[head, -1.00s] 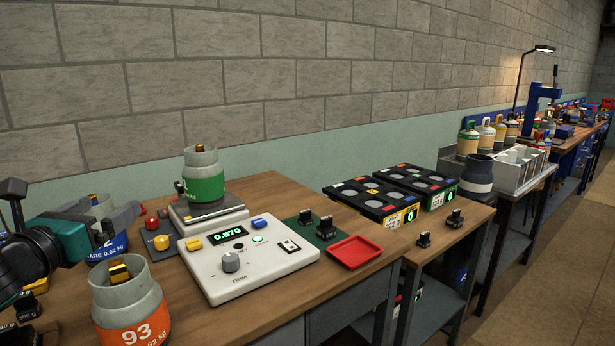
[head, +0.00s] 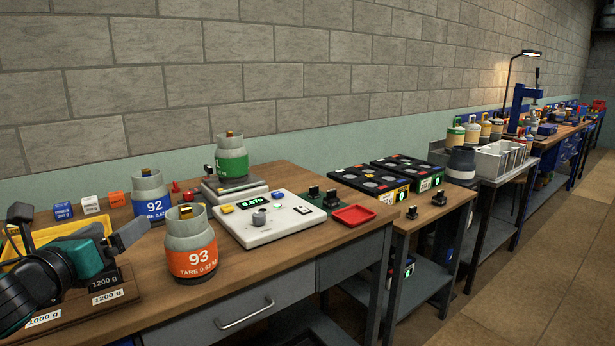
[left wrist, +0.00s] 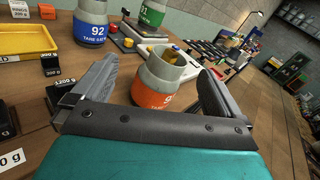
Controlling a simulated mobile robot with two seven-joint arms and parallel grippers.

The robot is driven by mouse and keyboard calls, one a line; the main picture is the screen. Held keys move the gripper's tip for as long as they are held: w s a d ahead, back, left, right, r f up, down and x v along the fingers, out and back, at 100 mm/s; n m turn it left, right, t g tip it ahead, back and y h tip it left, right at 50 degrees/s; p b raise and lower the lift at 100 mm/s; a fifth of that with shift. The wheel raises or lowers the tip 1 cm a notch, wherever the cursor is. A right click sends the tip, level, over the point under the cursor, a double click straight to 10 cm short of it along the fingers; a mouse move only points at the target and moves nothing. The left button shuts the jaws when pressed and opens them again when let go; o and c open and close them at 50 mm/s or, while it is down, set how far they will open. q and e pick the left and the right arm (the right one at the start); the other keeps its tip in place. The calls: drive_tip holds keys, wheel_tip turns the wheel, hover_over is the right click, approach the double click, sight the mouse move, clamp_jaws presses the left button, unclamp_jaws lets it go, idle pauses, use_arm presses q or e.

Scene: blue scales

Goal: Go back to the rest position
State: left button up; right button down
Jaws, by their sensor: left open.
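My left gripper (head: 126,228) is at the lower left of the head view, above the near left part of the workbench. In the left wrist view (left wrist: 157,78) its two grey fingers are spread wide with nothing between them. The grey cylinder with an orange band marked 93 (head: 191,246) stands upright on the bench, to the right of the gripper. In the left wrist view the 93 cylinder (left wrist: 162,85) shows beyond the open fingers, apart from them. My right gripper is in neither view.
The blue-banded 92 cylinder (head: 152,200) stands behind 93. A green-banded cylinder (head: 231,160) sits on the scale. The white console (head: 285,232), red tray (head: 354,215) and a yellow tray (left wrist: 21,41) are on the bench. Floor (head: 540,270) is clear at right.

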use_arm(q)
drive_tip(key=s+d+f+n+g, duration=0.1)
drive_tip(key=s+d+f+n, duration=0.15)
drive_tip(key=f+n, duration=0.35)
drive_tip(key=s+d+f+n+g, duration=0.1)
drive_tip(key=s+d+f+n, duration=0.2)
drive_tip(key=f, duration=0.5)
drive_tip(key=s+d+f+n+g, duration=0.1)
drive_tip(key=s+d+f+n, duration=0.15)
drive_tip(key=f+n, duration=0.5)
drive_tip(key=s+d+f+n+g, duration=0.1)
drive_tip(key=s+d+f+n, duration=0.2)
drive_tip(key=s+f+n, duration=0.4)
drive_tip(key=s+d+f+n+g, duration=0.2)
drive_tip(key=s+d+f+n, duration=0.2)
drive_tip(key=s+f+n, duration=0.3)
drive_tip(key=shift+s+d+n+g+y, duration=0.3)
drive_tip(key=shift+s+n+y, duration=0.15)
drive_tip(key=shift+n, duration=0.7)
